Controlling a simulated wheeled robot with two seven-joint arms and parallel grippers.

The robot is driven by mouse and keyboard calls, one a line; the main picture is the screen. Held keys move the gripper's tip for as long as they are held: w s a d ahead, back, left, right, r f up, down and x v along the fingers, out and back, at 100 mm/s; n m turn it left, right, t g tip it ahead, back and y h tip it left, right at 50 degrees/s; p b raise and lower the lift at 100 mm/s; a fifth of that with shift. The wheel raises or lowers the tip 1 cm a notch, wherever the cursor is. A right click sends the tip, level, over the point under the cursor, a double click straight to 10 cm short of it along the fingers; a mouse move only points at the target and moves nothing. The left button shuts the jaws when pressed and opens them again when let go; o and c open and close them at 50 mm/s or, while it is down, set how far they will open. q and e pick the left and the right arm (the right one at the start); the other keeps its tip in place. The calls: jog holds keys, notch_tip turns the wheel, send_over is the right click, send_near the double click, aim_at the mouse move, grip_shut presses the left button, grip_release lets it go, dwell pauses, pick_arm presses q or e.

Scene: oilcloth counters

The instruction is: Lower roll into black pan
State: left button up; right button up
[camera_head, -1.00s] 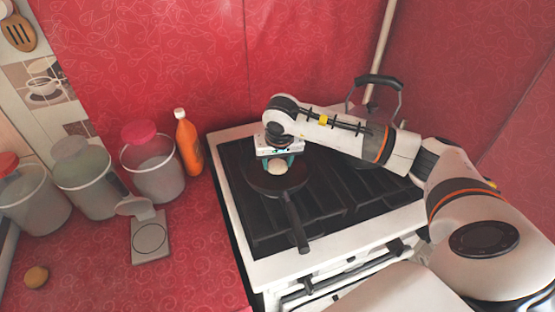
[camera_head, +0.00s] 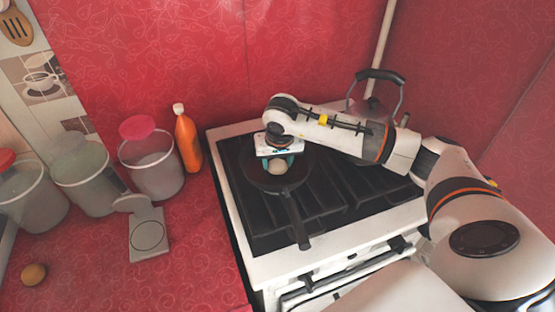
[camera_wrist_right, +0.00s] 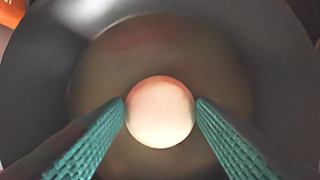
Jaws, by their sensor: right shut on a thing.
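The roll (camera_head: 277,167) is small, round and pale. It also shows in the right wrist view (camera_wrist_right: 160,112), held between two teal fingers. My right gripper (camera_head: 278,162) is shut on it, inside the outline of the black pan (camera_head: 291,184). The pan sits on the stove with its handle pointing toward the front. In the wrist view the pan (camera_wrist_right: 250,40) surrounds the roll on the visible sides. I cannot tell whether the roll touches the pan's bottom. My left gripper is not in view.
A kettle (camera_head: 378,100) stands behind my right arm on the stove (camera_head: 330,240). To the left are an orange bottle (camera_head: 188,142), several lidded buckets (camera_head: 152,170), a grey scale (camera_head: 149,238) and a brown round item (camera_head: 34,274) on the red counter.

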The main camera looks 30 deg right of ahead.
jog(key=shift+f, duration=0.1)
jog(key=o, duration=1.1)
jog(key=shift+o, duration=0.2)
jog(key=b+v, duration=0.1)
jog(key=v, duration=1.1)
